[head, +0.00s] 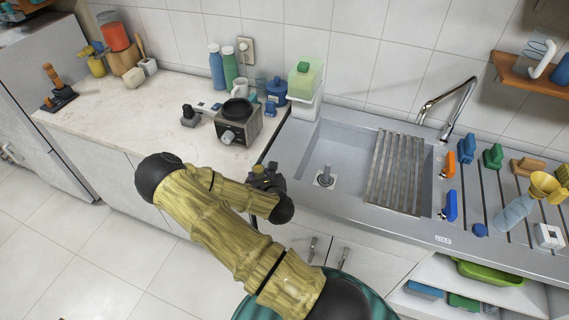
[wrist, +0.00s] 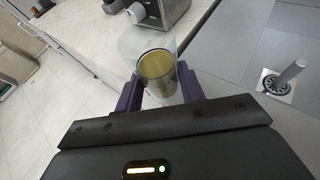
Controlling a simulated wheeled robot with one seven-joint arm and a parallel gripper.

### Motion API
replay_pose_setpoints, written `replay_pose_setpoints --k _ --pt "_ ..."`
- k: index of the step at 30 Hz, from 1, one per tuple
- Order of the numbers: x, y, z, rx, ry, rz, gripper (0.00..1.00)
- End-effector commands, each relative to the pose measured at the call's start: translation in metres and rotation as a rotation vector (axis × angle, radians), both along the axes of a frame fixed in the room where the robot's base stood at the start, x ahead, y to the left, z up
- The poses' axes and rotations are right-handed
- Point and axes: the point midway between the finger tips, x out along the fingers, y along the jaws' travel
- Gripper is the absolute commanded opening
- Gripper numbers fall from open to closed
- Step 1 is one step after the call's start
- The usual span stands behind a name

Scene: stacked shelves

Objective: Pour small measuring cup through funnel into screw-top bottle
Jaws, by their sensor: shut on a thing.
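My gripper (wrist: 160,92) is shut on a small clear measuring cup (wrist: 157,64), with one dark purple finger on each side. Yellowish liquid shows inside the cup. In the head view my gripper (head: 268,178) is in front of the counter edge, left of the sink, and the cup is hard to make out. The pale blue bottle (head: 513,214) stands on the ribbed drainboard at the far right. The yellow funnel (head: 543,184) appears to sit at its mouth. A blue cap (head: 480,230) lies left of the bottle.
The sink (head: 335,160) with a slatted rack (head: 395,172) and a tall faucet (head: 447,105) lies between my gripper and the bottle. Brushes (head: 450,205) and a white box (head: 548,236) are near the bottle. A stove-like appliance (head: 238,122) stands behind my gripper.

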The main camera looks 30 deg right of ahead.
Motion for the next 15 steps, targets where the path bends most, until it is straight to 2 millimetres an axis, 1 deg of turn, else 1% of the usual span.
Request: replay_pose_setpoints --k 1,3,6,9,15 --pt "0.000 0.015 -0.010 -0.001 0.003 0.026 0.14" --pt "-0.002 0.033 -0.020 -0.003 0.002 0.051 0.14" --pt "-0.004 0.053 -0.039 -0.004 0.002 0.083 0.14" --pt "-0.005 0.065 -0.053 -0.005 0.001 0.102 0.14" --pt "-0.008 0.081 -0.085 -0.007 0.001 0.127 0.14"
